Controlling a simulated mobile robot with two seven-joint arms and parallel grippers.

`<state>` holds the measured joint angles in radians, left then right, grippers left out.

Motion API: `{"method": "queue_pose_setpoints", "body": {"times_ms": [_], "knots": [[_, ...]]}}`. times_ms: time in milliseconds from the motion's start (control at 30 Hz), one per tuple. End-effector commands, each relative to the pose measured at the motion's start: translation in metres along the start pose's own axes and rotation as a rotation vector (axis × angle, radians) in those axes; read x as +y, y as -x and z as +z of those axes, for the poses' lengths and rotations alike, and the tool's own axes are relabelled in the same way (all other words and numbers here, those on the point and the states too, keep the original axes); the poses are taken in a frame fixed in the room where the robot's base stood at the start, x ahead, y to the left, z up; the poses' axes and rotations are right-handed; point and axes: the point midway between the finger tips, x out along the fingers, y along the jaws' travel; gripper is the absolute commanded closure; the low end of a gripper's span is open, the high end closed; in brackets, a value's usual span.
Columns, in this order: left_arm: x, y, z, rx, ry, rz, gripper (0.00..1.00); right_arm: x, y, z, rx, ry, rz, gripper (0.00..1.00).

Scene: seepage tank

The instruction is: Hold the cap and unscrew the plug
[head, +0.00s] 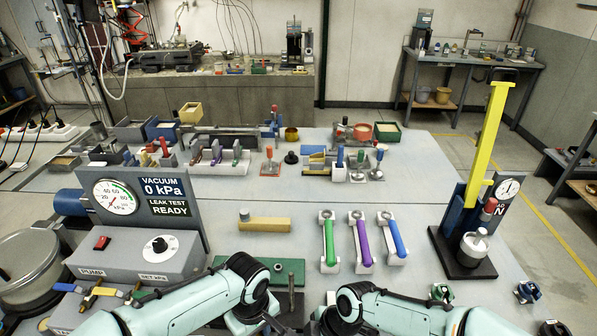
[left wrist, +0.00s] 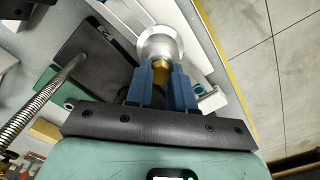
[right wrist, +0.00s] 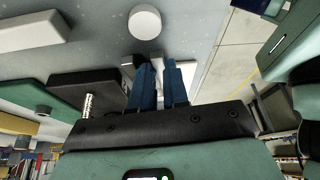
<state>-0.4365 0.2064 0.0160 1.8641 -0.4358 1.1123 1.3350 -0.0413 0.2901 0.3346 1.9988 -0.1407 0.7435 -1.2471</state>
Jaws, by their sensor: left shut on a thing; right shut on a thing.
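In the left wrist view, my left gripper (left wrist: 160,78) has its blue fingers shut on a brass-coloured piece (left wrist: 160,68), which looks like the plug. A round silver piece (left wrist: 160,45), possibly the cap, is just beyond it in line with the fingers. In the right wrist view, my right gripper (right wrist: 158,80) is shut on a small pale piece (right wrist: 158,65). The fingers hide most of it, and I cannot tell if it is the cap. In the head view, my arms meet at the bottom edge and the fingertips are hidden.
A green plate (head: 285,265) with an upright threaded rod (head: 291,290) is near my left arm. A vacuum panel (head: 140,197) reading 0 kPa is at left, a yellow-armed press (head: 487,150) at right.

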Motion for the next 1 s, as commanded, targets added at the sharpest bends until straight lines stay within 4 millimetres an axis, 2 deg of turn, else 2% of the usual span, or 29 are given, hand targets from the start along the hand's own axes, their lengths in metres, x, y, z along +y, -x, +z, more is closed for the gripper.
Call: {"method": "queue_pose_setpoints", "body": {"times_ms": [100,267,300,367,400,767,1000], "knots": [[-0.001,-0.003,0.001,-0.004,0.057,-0.008,1.00,0.000,0.000,-0.001,0.002,0.003,0.000,1.00],[-0.001,-0.004,0.001,-0.005,0.057,-0.008,1.00,0.000,0.000,-0.001,0.002,0.003,0.000,1.00],[-0.001,-0.004,0.001,-0.005,0.057,-0.008,0.71,0.000,0.000,-0.001,0.002,0.003,0.000,1.00],[-0.001,-0.003,0.001,-0.005,0.056,-0.008,0.52,0.000,0.000,-0.001,0.002,0.002,0.001,1.00],[-0.001,-0.003,0.001,-0.004,0.056,-0.007,0.48,0.000,0.000,-0.001,0.002,0.002,0.001,1.00],[0.000,0.001,0.000,-0.001,0.054,-0.002,0.48,0.000,0.000,-0.001,0.001,0.001,0.001,1.00],[0.001,0.017,0.000,-0.001,0.053,0.001,0.48,0.000,0.000,0.000,0.001,0.000,0.001,1.00]]}}
